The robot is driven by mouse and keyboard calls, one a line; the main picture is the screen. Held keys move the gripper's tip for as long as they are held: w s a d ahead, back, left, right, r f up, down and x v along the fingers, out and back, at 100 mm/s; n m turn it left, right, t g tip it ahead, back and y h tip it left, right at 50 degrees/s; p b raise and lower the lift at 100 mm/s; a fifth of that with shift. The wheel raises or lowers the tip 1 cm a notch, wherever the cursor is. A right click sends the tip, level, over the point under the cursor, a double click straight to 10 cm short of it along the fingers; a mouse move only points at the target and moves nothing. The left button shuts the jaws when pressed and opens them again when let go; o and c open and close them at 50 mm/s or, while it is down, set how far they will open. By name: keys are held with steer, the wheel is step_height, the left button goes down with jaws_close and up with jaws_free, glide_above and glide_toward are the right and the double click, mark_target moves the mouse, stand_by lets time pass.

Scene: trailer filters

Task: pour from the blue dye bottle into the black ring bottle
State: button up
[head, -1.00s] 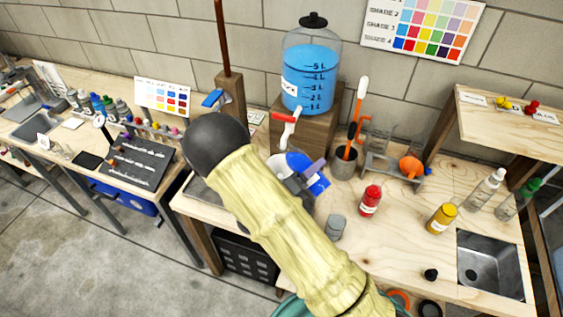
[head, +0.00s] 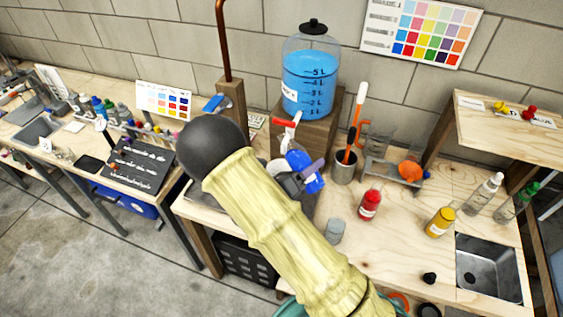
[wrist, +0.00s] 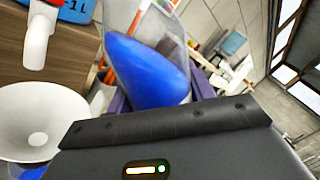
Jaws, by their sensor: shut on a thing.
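My gripper (head: 307,178) is shut on the blue dye bottle (head: 298,160), held above the bench in front of the water tank's tap. In the wrist view the clear bottle with blue liquid (wrist: 145,72) stands tilted between the purple fingers. The liquid lies slanted in it, and the bottle's mouth is not clear. A white funnel-like bowl (wrist: 38,112) is beside it at the left, apart from it, below a white spout (wrist: 38,38). I cannot pick out the black ring bottle; my arm hides part of the bench.
A water tank (head: 309,75) stands on a wooden block behind. A tool cup (head: 343,168), rack (head: 385,172), red bottle (head: 369,203) and yellow bottle (head: 439,222) stand to the right.

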mark_target(308, 155)
steer(key=shift+w+a+r+m, duration=0.15)
steer(key=shift+m, duration=0.4)
steer(key=shift+w+a+r+m, duration=0.15)
steer(key=shift+m, duration=0.4)
steer(key=shift+s+m+g+b, duration=0.1)
steer(key=shift+m+g+b, duration=0.25)
steer(key=shift+m, duration=0.55)
steer(key=shift+d+f+m+b, duration=0.15)
steer(key=shift+f+m+b, duration=0.65)
steer(key=shift+b, duration=0.1)
step_height(308, 155, up, 3)
steer(key=shift+m+g+p, duration=0.35)
steer(key=shift+m+p, duration=0.45)
steer(key=shift+m, duration=0.2)
steer(key=shift+r+m, duration=0.35)
steer(key=shift+m, duration=0.35)
steer(key=shift+r+m+b, duration=0.2)
steer(key=shift+m+b, duration=0.1)
steer(key=shift+m, duration=0.2)
steer(key=shift+w, duration=0.25)
